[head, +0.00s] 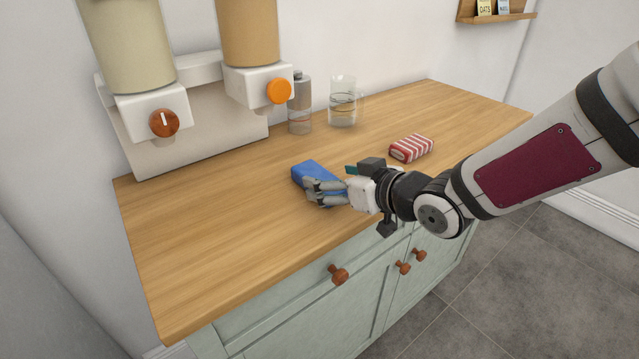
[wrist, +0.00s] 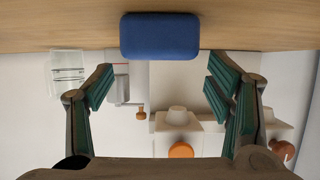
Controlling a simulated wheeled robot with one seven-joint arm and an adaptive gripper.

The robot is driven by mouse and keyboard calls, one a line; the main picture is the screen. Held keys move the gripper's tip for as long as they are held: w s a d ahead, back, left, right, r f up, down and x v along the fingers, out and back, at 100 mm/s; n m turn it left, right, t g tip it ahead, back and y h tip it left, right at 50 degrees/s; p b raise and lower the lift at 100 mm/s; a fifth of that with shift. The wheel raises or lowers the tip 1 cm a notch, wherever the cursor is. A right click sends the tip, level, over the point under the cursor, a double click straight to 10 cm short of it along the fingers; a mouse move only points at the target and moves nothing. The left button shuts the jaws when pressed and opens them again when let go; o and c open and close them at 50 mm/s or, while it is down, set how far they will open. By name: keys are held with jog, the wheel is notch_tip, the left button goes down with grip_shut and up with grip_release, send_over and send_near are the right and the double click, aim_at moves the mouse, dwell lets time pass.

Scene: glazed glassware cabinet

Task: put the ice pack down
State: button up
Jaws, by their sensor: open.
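The blue ice pack (head: 314,173) lies on the wooden counter (head: 220,235), near its front middle. My gripper (head: 325,190) is low over the counter at the pack's near right side and covers part of it in the head view. In the wrist view my gripper (wrist: 160,80) is open, its two fingers wide apart. The ice pack (wrist: 160,36) shows there at the top middle, between the lines of the fingers, with wood behind it. I cannot tell whether a finger touches it.
A red-and-white striped box (head: 411,148) lies right of my gripper. A glass mug (head: 343,101) and a clear bottle with a grey lid (head: 300,103) stand at the back. Two dispensers, one with an orange knob (head: 279,91), stand back left. The counter's left front is clear.

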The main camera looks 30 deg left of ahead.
aim_at(321, 177)
jog(key=x, duration=0.4)
jog(key=shift+f+b, duration=0.15)
jog(key=shift+b, duration=0.2)
jog(key=c, duration=1.6)
jog(key=shift+o, duration=0.2)
jog(key=shift+r, duration=0.75)
notch_tip(321, 177, up, 2)
jog(key=shift+d+r+p, duration=0.1)
jog(key=shift+r+p, duration=0.05)
jog(key=shift+p, duration=0.4)
jog(key=s+d+r+p, duration=0.1)
jog(key=s+d+p, duration=0.4)
jog(key=s+d, duration=0.5)
jog(key=shift+s+d+r, duration=0.15)
jog(key=shift+s+d, duration=0.15)
jog(key=shift+d, duration=0.7)
